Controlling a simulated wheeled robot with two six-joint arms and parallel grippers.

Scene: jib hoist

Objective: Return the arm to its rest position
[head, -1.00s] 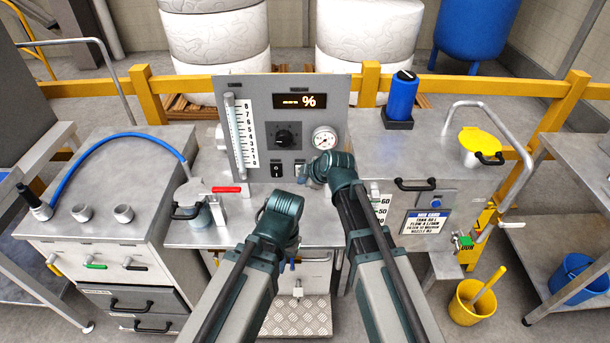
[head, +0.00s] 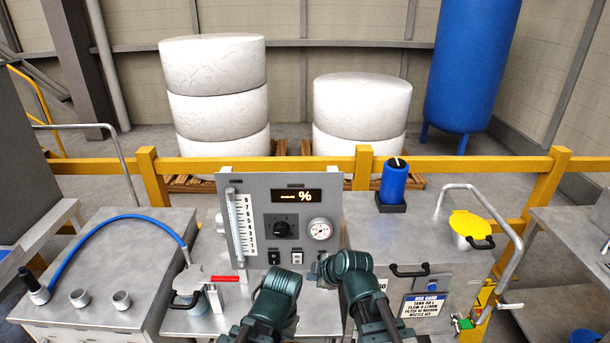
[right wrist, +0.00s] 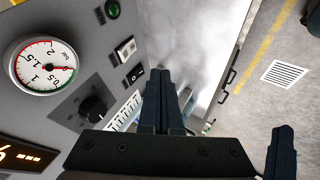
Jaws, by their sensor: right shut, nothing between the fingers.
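My right arm reaches up from the bottom of the head view, and its gripper (head: 318,268) is in front of the grey control panel (head: 255,193), just below the round gauge (head: 320,230). In the right wrist view the two dark fingers (right wrist: 165,76) are together with nothing between them. They look apart from the panel face (right wrist: 70,25). My left arm (head: 275,290) is bent beside the right one, and its gripper is hidden.
The panel carries a display (head: 297,196), a black knob (head: 283,228) and two switches. A red-handled valve (head: 224,279) stands left on the bench. A blue canister (head: 394,181) and yellow lid (head: 473,223) are right. A yellow rail (head: 365,165) runs behind.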

